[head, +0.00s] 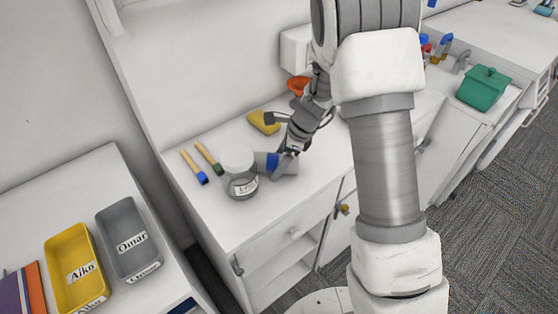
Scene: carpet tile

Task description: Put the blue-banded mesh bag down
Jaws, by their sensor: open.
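The blue-banded mesh bag (281,163) appears as a grey bundle with a blue band. It lies on its side on the white counter (225,215), just right of a lidded clear jar (241,184). My gripper (283,148) is open and reaches down at the bag from the upper right. One finger overlaps the bag in the picture; I cannot tell whether it touches. Part of the bag is hidden behind the finger and the jar.
Two brushes, one blue-tipped (195,168) and one green (208,158), lie left of the jar. Yellow (54,249) and grey (103,226) trays stand on the left table. The counter's front edge is close.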

